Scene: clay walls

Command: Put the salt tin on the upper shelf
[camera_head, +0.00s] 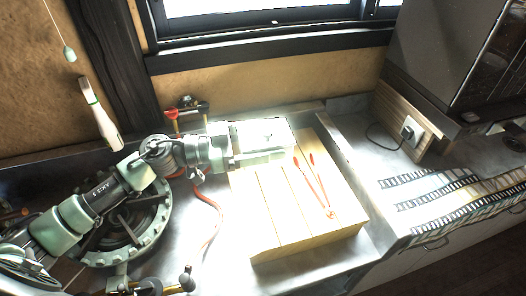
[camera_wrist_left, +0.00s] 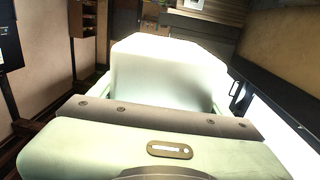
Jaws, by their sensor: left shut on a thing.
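My left gripper (camera_head: 272,143) reaches in from the left above the slatted wooden board. It is shut on a pale, washed-out block, which I take to be the salt tin (camera_head: 262,130). The same pale block (camera_wrist_left: 165,75) fills the middle of the left wrist view, just beyond the pale green gripper body. Glare hides its label and edges, and the fingertips are hard to make out. I cannot pick out the upper shelf for certain. My right gripper is not in view.
The wooden board (camera_head: 290,235) lies below my left gripper, with red tongs (camera_head: 316,185) on it. A red hose (camera_head: 212,205) and a round spoked burner (camera_head: 125,215) are at the left. A dark cabinet (camera_head: 440,50) stands at the right, near a wall socket (camera_head: 410,130).

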